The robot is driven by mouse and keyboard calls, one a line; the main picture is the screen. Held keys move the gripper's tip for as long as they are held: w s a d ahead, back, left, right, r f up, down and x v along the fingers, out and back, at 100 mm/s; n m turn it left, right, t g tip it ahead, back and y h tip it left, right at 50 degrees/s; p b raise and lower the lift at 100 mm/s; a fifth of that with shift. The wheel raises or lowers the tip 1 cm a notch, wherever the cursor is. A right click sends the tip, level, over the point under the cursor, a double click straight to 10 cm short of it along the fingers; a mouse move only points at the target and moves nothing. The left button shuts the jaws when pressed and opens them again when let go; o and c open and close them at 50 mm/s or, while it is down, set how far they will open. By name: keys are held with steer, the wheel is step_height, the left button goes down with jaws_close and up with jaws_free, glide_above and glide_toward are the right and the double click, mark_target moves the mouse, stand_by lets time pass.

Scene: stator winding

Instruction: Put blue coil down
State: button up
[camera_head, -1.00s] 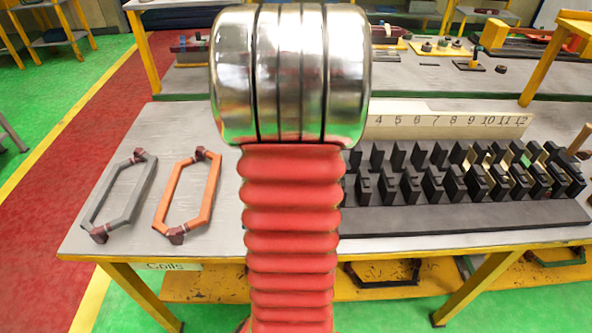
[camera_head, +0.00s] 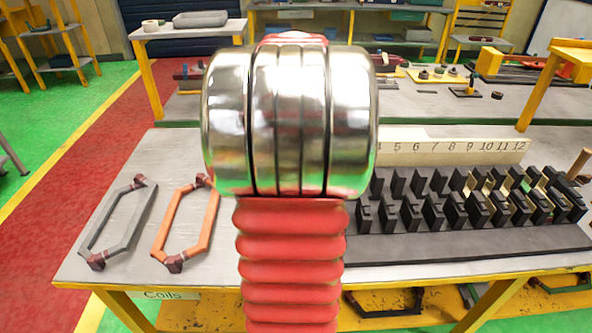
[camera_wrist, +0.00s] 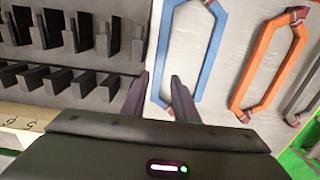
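The blue coil (camera_wrist: 214,50) shows in the wrist view as a long six-sided loop, over the light grey table top beside the orange coil. It appears to lie flat, but I cannot tell for sure that it rests on the surface. My gripper (camera_wrist: 160,80) has its two dark fingers apart, with a clear gap between the tips. The near end of the blue coil shows at this gap, partly hidden by the fingers. In the head view my arm hides the blue coil and the gripper.
The orange coil (camera_head: 158,236) and grey coil (camera_head: 92,232) lie on the left of the table (camera_head: 180,150). A black slotted fixture (camera_head: 470,240) with a numbered board (camera_head: 450,147) stands on the right. It also shows left in the wrist view (camera_wrist: 70,75).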

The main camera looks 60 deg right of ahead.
stand_by(0.3)
steer(key=w+a+r+n+t, duration=0.1)
steer(key=w+a+r+n, duration=0.1)
steer(key=w+a, duration=0.35)
steer(key=w+a+r+n+h, duration=0.1)
steer(key=w+a+n, duration=0.1)
steer(key=a, duration=0.7)
steer(key=w+a+r+n+t, duration=0.1)
steer(key=w+a+r+n, duration=0.1)
steer(key=w+a, duration=0.35)
steer(key=s+a+n+t, duration=0.1)
steer(key=s+a+n, duration=0.1)
steer(key=a, duration=0.9)
steer(key=s+a+f+n+t+y, duration=0.1)
steer(key=s+a+n+t, duration=0.1)
steer(key=a, duration=1)
steer(key=s+n, duration=0.1)
steer(key=n, duration=0.1)
steer(key=shift+n+t, duration=0.3)
steer(key=shift+s, duration=0.15)
